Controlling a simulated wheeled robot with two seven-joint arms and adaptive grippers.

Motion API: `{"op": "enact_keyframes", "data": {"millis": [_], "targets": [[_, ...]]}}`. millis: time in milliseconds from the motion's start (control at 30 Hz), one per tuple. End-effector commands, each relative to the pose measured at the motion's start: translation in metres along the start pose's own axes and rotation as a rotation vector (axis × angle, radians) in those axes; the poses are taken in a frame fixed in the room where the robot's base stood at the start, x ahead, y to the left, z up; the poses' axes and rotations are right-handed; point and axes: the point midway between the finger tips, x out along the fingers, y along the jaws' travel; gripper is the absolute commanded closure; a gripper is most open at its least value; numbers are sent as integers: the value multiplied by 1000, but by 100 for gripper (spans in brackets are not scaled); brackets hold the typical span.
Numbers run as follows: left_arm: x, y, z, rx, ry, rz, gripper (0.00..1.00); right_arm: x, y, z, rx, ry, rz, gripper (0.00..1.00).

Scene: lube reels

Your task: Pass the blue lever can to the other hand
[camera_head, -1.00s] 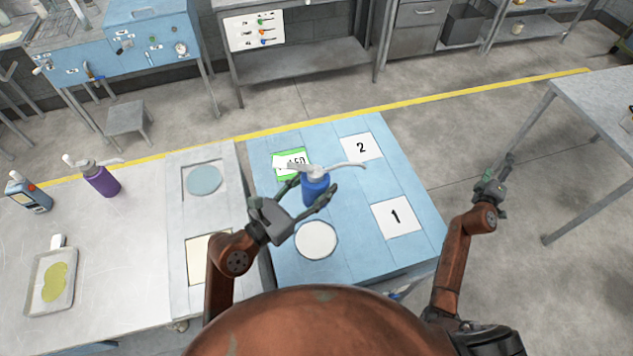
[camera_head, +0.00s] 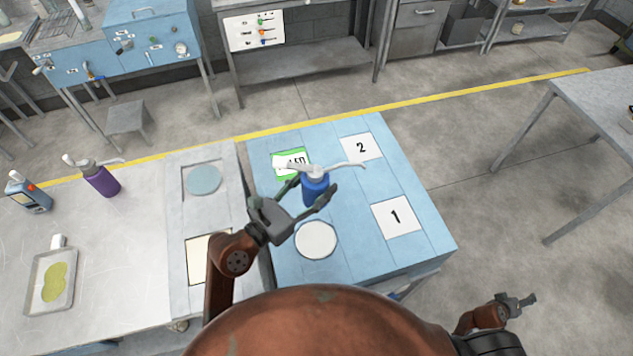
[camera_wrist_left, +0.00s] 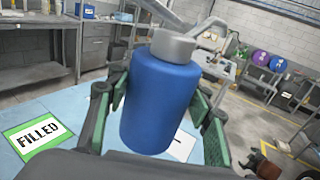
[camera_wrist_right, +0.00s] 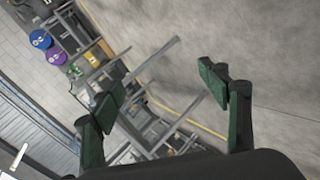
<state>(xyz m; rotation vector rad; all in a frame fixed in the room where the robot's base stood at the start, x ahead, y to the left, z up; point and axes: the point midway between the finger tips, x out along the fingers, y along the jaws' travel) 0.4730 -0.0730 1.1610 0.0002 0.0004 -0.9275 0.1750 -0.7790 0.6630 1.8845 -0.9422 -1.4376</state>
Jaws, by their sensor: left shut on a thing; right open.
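The blue lever can (camera_head: 316,189) has a blue body, a grey cap and a long pale lever and spout. My left gripper (camera_head: 302,196) is shut on its body over the blue table. In the left wrist view the can (camera_wrist_left: 160,100) stands upright between the green-padded fingers. I cannot tell whether its base touches the table. My right gripper (camera_head: 522,302) is at the lower right, out over the floor, well away from the can. In the right wrist view its fingers (camera_wrist_right: 165,95) are wide apart with nothing between them.
The blue table (camera_head: 345,262) bears cards marked 1 (camera_head: 396,216) and 2 (camera_head: 361,147), a green-edged FILLED card (camera_head: 284,160) and a white disc (camera_head: 316,240). A purple bottle (camera_head: 102,180) and a tray (camera_head: 40,300) are on the left bench. Open floor lies right of the table.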

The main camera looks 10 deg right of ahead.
Motion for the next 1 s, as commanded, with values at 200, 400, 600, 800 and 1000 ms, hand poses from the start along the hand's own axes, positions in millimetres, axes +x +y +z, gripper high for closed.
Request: {"op": "enact_keyframes", "data": {"millis": [200, 400, 600, 800, 1000], "targets": [[0, 0, 1, 0, -3, 0, 89, -10, -39, 110, -19, -131, -58, 31], [0, 0, 1, 0, -3, 0, 89, -32, -66, 207, -30, -249, -99, 31], [0, 0, 1, 0, -3, 0, 89, -63, -87, 302, -37, -367, -135, 31], [0, 0, 1, 0, -3, 0, 89, -105, -128, 384, -37, -468, -214, 31], [0, 0, 1, 0, -3, 0, 89, -114, -223, 346, -32, -403, -395, 31]]}}
